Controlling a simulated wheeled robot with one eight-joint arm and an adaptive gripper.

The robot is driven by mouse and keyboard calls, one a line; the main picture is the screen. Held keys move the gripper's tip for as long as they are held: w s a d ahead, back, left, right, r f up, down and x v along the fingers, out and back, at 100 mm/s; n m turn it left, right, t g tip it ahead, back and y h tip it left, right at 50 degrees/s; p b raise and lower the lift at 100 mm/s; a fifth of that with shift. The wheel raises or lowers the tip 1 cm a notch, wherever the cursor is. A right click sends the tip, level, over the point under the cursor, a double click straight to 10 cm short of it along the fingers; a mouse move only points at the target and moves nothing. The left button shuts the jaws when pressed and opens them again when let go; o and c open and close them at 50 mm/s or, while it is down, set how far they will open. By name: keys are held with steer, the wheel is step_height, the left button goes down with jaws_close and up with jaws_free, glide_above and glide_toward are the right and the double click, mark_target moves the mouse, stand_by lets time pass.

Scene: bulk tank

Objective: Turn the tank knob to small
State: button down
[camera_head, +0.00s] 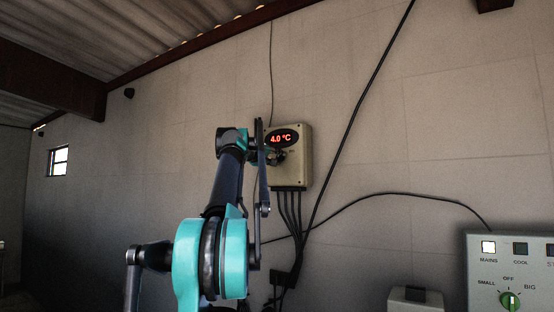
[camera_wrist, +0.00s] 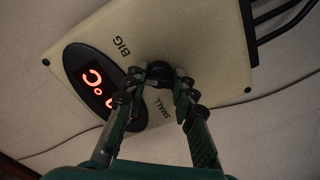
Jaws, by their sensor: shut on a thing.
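The beige tank control box (camera_head: 299,172) is on the wall in the head view, with a red display (camera_head: 282,138) reading 4.0 °C. In the wrist view the box (camera_wrist: 205,45) appears rotated, with the labels BIG (camera_wrist: 121,46) and SMALL (camera_wrist: 159,108). A dark knob (camera_wrist: 158,68) sits between these labels, mostly covered by my fingertips. My gripper (camera_wrist: 160,83) is shut on this knob. In the head view my gripper (camera_head: 275,157) is at the box's front, just below the display, and partly hidden by my arm. I cannot read the knob's pointer.
Black cables (camera_head: 290,210) hang below the box. A small pale box (camera_head: 414,299) stands at the bottom.

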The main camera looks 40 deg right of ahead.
steer(key=n, duration=0.4)
steer(key=shift+n, duration=0.3)
steer(key=n, duration=0.4)
steer(key=shift+n, duration=0.3)
steer(key=n, duration=0.4)
steer(key=shift+n, duration=2.4)
steer(key=c, duration=1.2)
jaws_free()
steer(key=v, duration=1.2)
steer(key=shift+r, duration=0.1)
